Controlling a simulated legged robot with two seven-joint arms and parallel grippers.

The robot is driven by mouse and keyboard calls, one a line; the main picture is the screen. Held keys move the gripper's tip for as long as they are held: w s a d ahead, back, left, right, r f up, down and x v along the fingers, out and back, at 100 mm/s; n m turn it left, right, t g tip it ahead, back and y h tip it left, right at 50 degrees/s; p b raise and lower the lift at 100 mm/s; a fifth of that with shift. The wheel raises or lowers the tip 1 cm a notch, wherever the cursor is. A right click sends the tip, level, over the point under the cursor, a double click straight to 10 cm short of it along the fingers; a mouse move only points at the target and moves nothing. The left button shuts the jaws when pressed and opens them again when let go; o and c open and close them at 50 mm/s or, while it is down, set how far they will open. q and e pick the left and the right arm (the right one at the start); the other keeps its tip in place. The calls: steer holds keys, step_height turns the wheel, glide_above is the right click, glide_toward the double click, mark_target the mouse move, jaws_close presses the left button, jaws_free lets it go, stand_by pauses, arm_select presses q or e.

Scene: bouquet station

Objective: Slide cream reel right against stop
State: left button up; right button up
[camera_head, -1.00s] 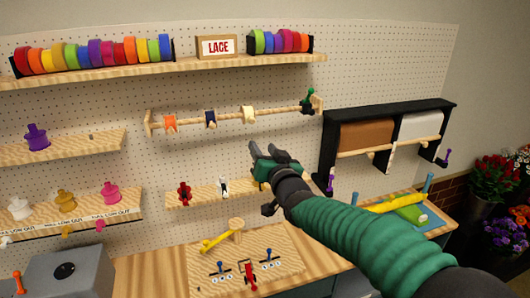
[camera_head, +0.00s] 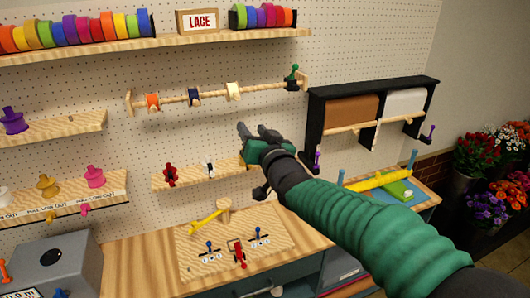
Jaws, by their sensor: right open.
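The cream reel (camera_head: 233,91) hangs on a wooden rod (camera_head: 176,99) fixed across the pegboard. It is the rightmost of three reels; a navy reel (camera_head: 194,97) and an orange reel (camera_head: 153,102) are to its left. A black stop with a green knob (camera_head: 292,77) sits at the rod's right end, with bare rod between it and the cream reel. My right gripper (camera_head: 256,131) is open and empty, below and a little right of the cream reel, apart from it. My left gripper is not in view.
A shelf of coloured ribbon rolls (camera_head: 215,42) runs above the rod. A small shelf (camera_head: 190,179) with red and white clips lies below. A black paper-roll rack (camera_head: 316,125) stands to the right. The bench (camera_head: 140,260) holds a wooden lever board (camera_head: 245,233).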

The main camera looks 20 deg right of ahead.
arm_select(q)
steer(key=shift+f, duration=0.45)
arm_select(e)
steer(key=s, duration=1.3)
steer(key=shift+d+f, duration=0.15)
steer(key=shift+d, duration=0.3)
